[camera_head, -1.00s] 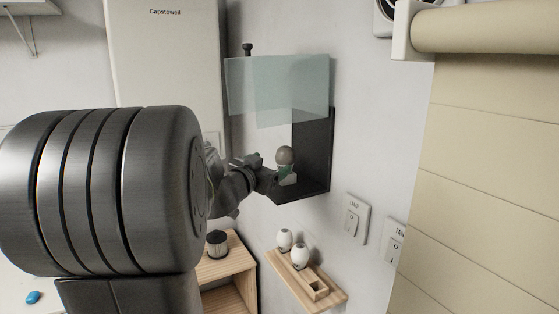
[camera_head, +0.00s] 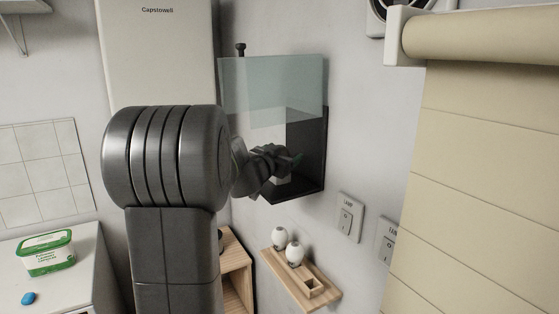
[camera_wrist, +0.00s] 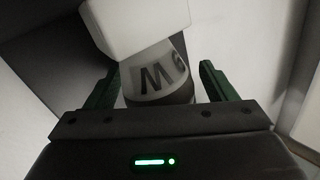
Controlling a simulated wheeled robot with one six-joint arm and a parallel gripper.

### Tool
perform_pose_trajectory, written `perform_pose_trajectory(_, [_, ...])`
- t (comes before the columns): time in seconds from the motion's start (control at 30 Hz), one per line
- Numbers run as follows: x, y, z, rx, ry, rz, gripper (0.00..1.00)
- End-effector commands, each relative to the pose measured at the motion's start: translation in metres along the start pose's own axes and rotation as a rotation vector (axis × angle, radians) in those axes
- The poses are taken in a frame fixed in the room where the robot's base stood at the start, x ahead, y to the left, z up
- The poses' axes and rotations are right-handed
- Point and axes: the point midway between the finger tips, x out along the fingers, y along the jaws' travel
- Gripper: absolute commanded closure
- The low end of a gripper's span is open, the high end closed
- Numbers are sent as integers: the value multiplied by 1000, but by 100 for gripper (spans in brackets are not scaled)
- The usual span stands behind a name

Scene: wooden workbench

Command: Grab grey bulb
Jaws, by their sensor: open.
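The grey bulb (camera_wrist: 160,90) shows in the wrist view with a pale band bearing a large letter. It meets a white block-like base (camera_wrist: 135,25). My gripper (camera_wrist: 158,82) is open, with one green finger on each side of the bulb and a visible gap, clearest on the right. The lower end of the bulb is hidden behind the gripper body. In the head view my gripper (camera_head: 292,160) is inside the dark wall box (camera_head: 313,150), and it hides most of the bulb. Part of the white base (camera_head: 279,180) shows below.
A translucent panel (camera_head: 270,85) covers the box's upper front, above my gripper. A wooden wall shelf (camera_head: 318,296) with two white bulb-like items (camera_head: 287,246) is below. Wall switches (camera_head: 349,217) are to the right, a tall white cabinet (camera_head: 158,60) to the left.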

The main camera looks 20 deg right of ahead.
Motion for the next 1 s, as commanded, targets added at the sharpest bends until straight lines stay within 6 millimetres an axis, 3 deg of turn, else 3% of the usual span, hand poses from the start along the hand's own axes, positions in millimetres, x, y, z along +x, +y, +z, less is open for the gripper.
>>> perform_pose_trajectory(0.13, [0, 0, 0, 0, 0, 0, 22])
perform_pose_trajectory(0.37, [0, 0, 0, 0, 0, 0, 67])
perform_pose_trajectory(0.4, [0, 0, 0, 0, 0, 0, 69])
perform_pose_trajectory(0.77, [0, -1, -3, 0, 0, 0, 69])
perform_pose_trajectory(1.0, [0, -4, -17, -2, 0, -1, 69])
